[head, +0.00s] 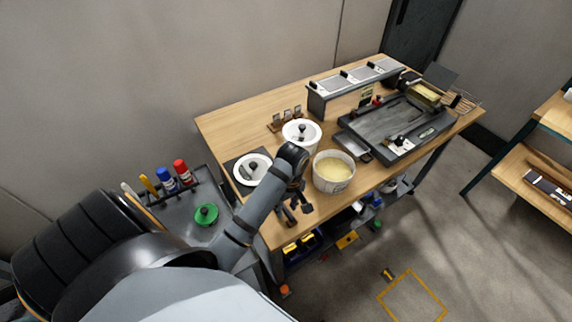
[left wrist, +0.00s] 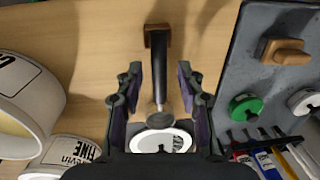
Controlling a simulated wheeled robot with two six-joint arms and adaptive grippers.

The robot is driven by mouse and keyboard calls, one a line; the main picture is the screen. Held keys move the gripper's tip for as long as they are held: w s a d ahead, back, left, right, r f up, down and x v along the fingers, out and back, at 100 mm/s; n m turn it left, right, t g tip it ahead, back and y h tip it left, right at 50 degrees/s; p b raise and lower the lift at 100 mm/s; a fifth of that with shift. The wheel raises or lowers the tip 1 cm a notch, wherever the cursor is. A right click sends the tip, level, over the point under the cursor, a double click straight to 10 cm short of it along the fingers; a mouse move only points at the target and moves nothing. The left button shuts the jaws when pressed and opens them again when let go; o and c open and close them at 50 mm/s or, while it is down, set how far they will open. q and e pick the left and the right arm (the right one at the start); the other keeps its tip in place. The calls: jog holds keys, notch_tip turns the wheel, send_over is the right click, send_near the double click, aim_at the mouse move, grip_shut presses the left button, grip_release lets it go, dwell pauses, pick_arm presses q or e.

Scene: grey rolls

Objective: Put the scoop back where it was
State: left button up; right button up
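My left gripper (head: 294,210) is low over the front left part of the wooden table. In the left wrist view its two fingers (left wrist: 160,85) stand apart. A slim tool with a black handle (left wrist: 160,60), a brown block-like end and a grey metal part lies in line with the gap, apart from both fingers; it looks like the scoop. In the head view the gripper mostly hides it. A white tub (head: 333,172) with pale yellow contents stands just right of the gripper. A white round lid or dish (head: 252,163) lies on a dark mat. My right gripper is out of view.
A white lidded tub (head: 300,134) stands behind the gripper, near a small wooden rack (head: 287,120). A dark griddle (head: 390,128) and a lidded metal container row (head: 355,83) fill the right side. A grey cart (head: 190,236) with a green lid (head: 206,214) and bottles adjoins the table's left.

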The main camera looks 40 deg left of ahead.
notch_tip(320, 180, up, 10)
jog(key=p, duration=0.8)
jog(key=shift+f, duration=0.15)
